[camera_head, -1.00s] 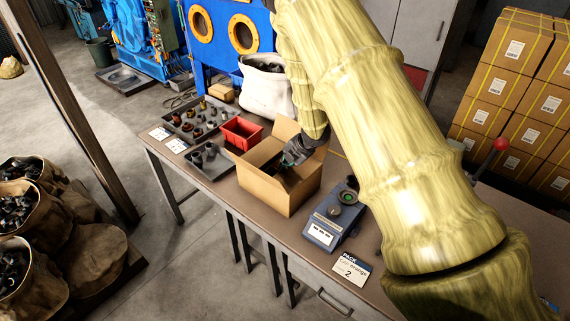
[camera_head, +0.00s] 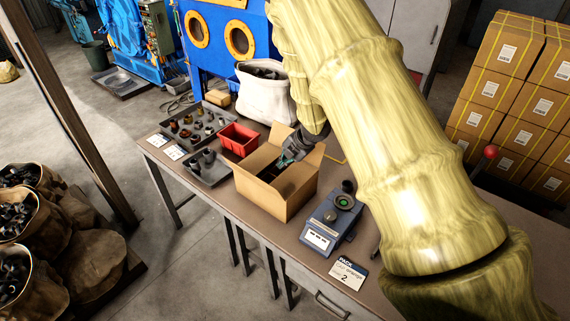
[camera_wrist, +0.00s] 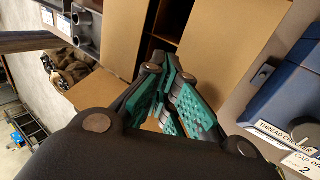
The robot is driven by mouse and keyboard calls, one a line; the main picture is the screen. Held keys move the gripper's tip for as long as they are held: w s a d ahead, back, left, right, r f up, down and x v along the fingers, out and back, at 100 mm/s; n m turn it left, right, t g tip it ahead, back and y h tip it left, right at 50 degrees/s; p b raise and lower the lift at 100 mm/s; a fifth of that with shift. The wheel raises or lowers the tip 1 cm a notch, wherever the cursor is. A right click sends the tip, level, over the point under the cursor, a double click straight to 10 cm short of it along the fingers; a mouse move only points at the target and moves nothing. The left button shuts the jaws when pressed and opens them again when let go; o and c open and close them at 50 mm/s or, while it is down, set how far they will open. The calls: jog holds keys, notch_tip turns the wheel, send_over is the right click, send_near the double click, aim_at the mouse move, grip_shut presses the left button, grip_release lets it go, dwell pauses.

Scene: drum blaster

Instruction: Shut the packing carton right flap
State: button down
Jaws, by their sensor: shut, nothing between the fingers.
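The packing carton (camera_head: 270,197) stands open on the bench, a brown cardboard box with a dark interior. Its right flap (camera_head: 315,158) stands raised at the right side, beside my gripper. Another flap (camera_head: 281,134) stands up at the back. My gripper (camera_head: 287,158) has teal pads and is shut and empty, pointing down over the carton's opening. In the wrist view my gripper (camera_wrist: 178,118) hangs between cardboard panels of the carton (camera_wrist: 225,45). I cannot tell whether it touches a flap. My arm hides part of the area behind the carton.
A blue thread checker (camera_head: 333,218) stands close to the carton's right front. A red bin (camera_head: 238,139) and dark trays of parts (camera_head: 208,170) are at its left. A white sack (camera_head: 266,92) stands behind. A pack card (camera_head: 350,272) lies near the bench's front edge.

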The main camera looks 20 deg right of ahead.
notch_tip(320, 180, up, 9)
jog(key=b, duration=0.2)
dwell(0.3)
jog(key=shift+a+f, duration=0.1)
